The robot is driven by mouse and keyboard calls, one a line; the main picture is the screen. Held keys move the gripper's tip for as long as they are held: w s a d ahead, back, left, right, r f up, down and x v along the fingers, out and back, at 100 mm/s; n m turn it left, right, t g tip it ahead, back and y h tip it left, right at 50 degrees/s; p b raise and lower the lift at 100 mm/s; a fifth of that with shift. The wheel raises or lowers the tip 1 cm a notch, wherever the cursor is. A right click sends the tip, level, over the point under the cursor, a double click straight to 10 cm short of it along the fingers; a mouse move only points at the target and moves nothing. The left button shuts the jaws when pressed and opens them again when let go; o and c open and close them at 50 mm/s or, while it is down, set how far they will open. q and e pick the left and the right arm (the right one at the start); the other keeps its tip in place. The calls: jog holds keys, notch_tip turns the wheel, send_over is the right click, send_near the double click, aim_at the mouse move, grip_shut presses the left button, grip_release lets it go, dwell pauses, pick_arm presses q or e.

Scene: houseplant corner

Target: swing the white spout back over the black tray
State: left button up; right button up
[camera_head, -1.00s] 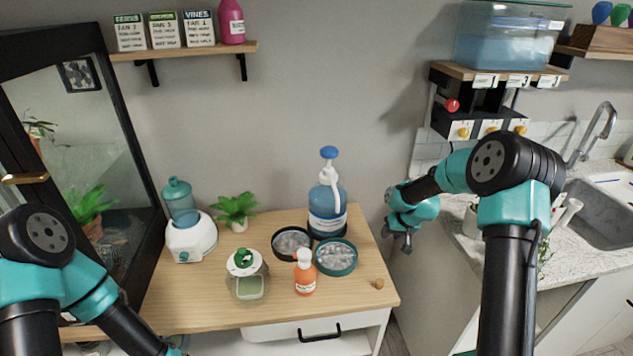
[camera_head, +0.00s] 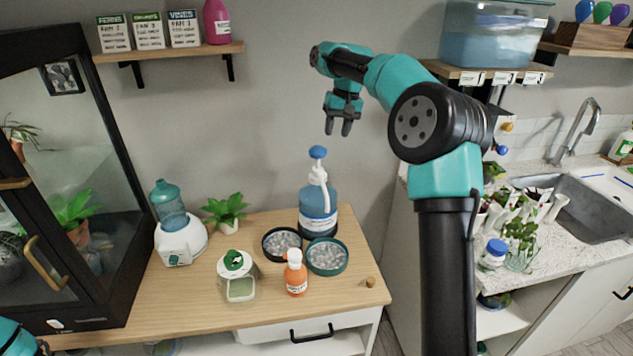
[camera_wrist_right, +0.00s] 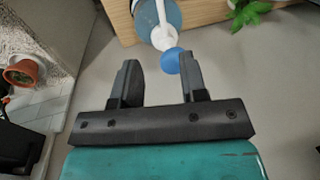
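The blue pump bottle (camera_head: 318,210) stands at the back right of the wooden table. Its white spout (camera_head: 323,190) hangs down the bottle's front, angled toward the green-rimmed tray (camera_head: 346,262) rather than the black tray (camera_head: 264,248) at front left. Both trays hold grey pebbles. My right gripper (camera_head: 338,130) is open and empty, above and slightly right of the blue pump top (camera_head: 317,152). In the right wrist view, the open fingers (camera_wrist_right: 158,70) frame the blue pump top (camera_wrist_right: 171,61), with the white spout (camera_wrist_right: 163,28) beyond. My left gripper is out of view.
An orange bottle (camera_head: 296,278) stands close in front of the trays. A lidded jar (camera_head: 237,280), a white device with a teal tank (camera_head: 181,240) and a fern (camera_head: 226,209) are to the left. A wall shelf (camera_head: 170,52) is at upper left.

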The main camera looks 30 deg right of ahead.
aim_at(324, 185)
jog(key=shift+f, duration=0.1)
jog(key=a+f, duration=0.1)
jog(key=f, duration=0.4)
jog(key=a+f, duration=0.1)
jog(key=f, duration=0.5)
jog(key=w+a+f, duration=0.1)
jog(key=f, duration=0.5)
jog(key=shift+a, duration=0.1)
grip_shut()
